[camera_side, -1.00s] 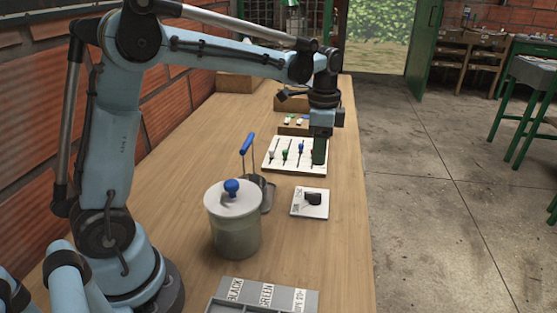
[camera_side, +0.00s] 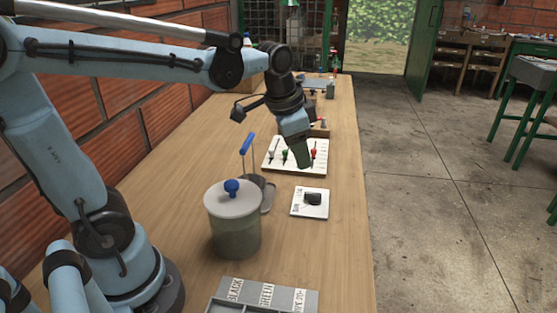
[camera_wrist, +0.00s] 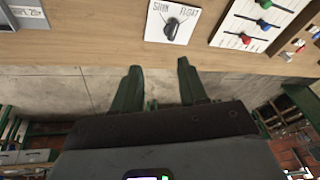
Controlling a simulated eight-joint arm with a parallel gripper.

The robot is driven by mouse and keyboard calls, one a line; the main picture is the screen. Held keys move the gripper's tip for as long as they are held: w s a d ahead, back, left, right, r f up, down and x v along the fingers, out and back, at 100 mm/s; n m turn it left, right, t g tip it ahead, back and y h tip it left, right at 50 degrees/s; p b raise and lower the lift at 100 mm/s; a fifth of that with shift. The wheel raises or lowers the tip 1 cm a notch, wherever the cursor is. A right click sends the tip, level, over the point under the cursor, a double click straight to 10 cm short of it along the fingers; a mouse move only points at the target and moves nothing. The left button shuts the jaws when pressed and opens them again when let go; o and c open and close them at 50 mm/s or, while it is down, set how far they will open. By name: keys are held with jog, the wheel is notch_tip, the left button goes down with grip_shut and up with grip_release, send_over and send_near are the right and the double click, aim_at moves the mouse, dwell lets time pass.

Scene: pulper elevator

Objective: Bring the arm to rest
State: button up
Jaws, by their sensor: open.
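My gripper (camera_side: 304,160) is in the air over the bench, in front of the white slider panel (camera_side: 272,164) in the side view. Its green fingers also show in the wrist view (camera_wrist: 160,80), spread apart with nothing between them. A white plate with a black knob (camera_side: 312,199) lies nearer the side camera. In the wrist view this plate (camera_wrist: 158,28) reads SINK and FLOAT.
A lidded pot with a blue knob (camera_side: 234,225) and a blue-handled tool (camera_side: 247,143) stand on the wooden bench (camera_side: 335,260). A grey tray labelled BLACK and GREEN (camera_side: 268,288) is at the near end. A brick wall (camera_side: 165,115) runs along the left. Open floor lies right.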

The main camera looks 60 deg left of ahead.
jog(key=s+d+f+n+t, duration=0.1)
jog(key=s+f+n+t, duration=0.2)
jog(key=s, duration=0.4)
jog(key=shift+d+n+t, duration=0.2)
jog(key=shift+n+t, duration=0.1)
jog(key=shift+n, duration=0.4)
